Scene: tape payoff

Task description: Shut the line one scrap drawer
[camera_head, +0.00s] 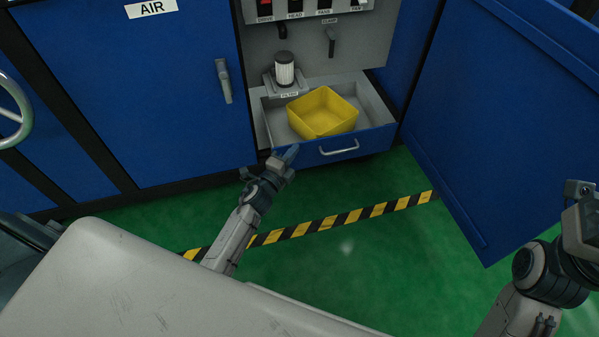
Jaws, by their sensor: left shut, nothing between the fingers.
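The scrap drawer (316,153) is a blue-fronted drawer with a grey inside, pulled out from the bottom of the open cabinet. A silver bar handle (339,147) is on its front. A yellow bin (322,112) sits inside it. My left gripper (288,153) is shut and empty, at the left part of the drawer front; I cannot tell whether it touches. My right gripper (580,190) is at the right edge, partly cut off by the frame, and its fingers do not show clearly.
A blue cabinet door (500,110) stands open on the right. A filter (285,70) and a row of switches (310,8) are above the drawer. A closed blue door marked AIR (130,90) is on the left. The green floor (370,240) with a striped line is clear.

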